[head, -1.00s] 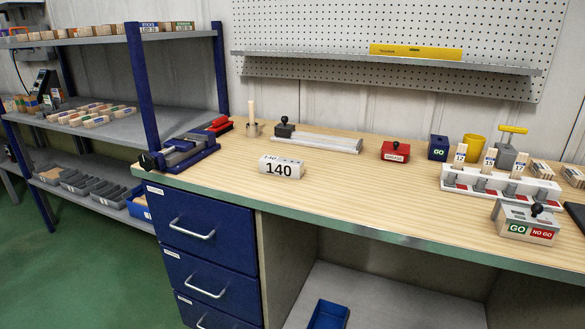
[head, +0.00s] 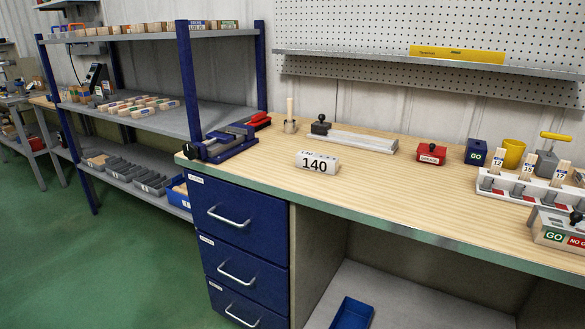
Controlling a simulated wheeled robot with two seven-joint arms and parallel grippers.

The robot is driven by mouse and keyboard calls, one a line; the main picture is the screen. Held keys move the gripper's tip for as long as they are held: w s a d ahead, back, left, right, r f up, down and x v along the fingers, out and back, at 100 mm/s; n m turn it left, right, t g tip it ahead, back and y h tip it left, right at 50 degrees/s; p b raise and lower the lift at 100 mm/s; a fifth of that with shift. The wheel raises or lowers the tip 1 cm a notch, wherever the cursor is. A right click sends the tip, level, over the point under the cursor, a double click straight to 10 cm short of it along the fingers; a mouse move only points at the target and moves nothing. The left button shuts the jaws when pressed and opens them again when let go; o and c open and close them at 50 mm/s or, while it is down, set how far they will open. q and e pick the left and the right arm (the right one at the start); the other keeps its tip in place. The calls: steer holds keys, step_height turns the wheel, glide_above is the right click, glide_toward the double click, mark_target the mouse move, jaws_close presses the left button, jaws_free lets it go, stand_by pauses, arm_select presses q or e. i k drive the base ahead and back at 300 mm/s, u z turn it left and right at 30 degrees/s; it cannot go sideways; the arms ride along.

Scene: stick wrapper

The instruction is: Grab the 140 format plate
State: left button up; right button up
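A whitish block labelled 140 (head: 317,163) stands on the wooden workbench near its front edge, label facing me. From this view I cannot tell whether this block is itself the format plate or a marker for it. Neither of my grippers is in view.
The workbench (head: 370,190) also holds a blue vise (head: 222,142), a long grey metal bar fixture (head: 350,140), a red box (head: 431,153) and a GO / NO GO gauge (head: 562,230). Blue drawers (head: 236,212) are below. Green floor (head: 110,265) is clear at the left.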

mark_target(313, 162)
steer(key=z, duration=1.4)
steer(key=k, duration=0.2)
steer(key=u, duration=2.95)
steer(key=i, duration=1.3)
steer(key=z, duration=0.35)
